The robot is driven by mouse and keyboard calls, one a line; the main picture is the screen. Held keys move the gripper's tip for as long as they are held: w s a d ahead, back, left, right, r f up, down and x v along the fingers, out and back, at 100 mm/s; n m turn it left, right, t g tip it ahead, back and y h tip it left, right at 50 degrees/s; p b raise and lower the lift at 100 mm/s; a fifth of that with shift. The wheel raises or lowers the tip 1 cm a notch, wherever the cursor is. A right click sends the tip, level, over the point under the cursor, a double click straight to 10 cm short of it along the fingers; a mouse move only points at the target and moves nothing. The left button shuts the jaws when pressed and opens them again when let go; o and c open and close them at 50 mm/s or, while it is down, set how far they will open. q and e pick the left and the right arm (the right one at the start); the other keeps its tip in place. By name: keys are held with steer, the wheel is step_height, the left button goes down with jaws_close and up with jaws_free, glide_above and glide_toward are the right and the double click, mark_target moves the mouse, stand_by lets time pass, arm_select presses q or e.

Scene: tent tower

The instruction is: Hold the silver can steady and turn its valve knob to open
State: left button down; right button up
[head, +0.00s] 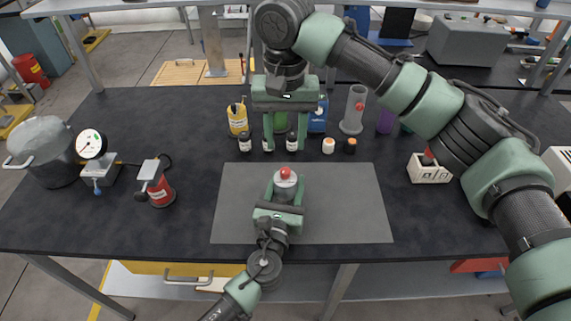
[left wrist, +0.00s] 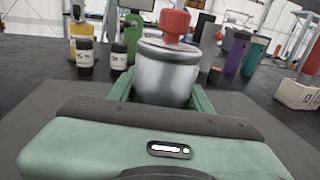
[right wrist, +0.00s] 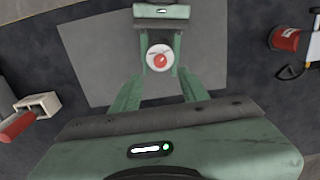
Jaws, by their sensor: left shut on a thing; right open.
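The silver can (head: 285,187) stands upright on the grey mat (head: 340,205), with a red valve knob (head: 285,173) on its top. In the left wrist view the can (left wrist: 165,75) sits between the fingers under the red knob (left wrist: 174,22). My left gripper (head: 284,190) is shut on the can's body from the front. My right gripper (head: 287,148) is open and empty, pointing down behind the can and apart from it. In the right wrist view the red knob (right wrist: 159,60) shows ahead, between and beyond the open fingers. The can's lower body is partly hidden by the left fingers.
Several small bottles (head: 328,146) and a yellow bottle (head: 238,118) stand behind the mat. At the left are a pot (head: 42,150), a gauge (head: 91,144) and a red can (head: 160,190). A white box (head: 430,170) stands at the right. The mat's right part is clear.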

mark_target(285, 170)
step_height(285, 170, down, 9)
steer(key=shift+r, duration=0.1)
stand_by(0.3)
jaws_close()
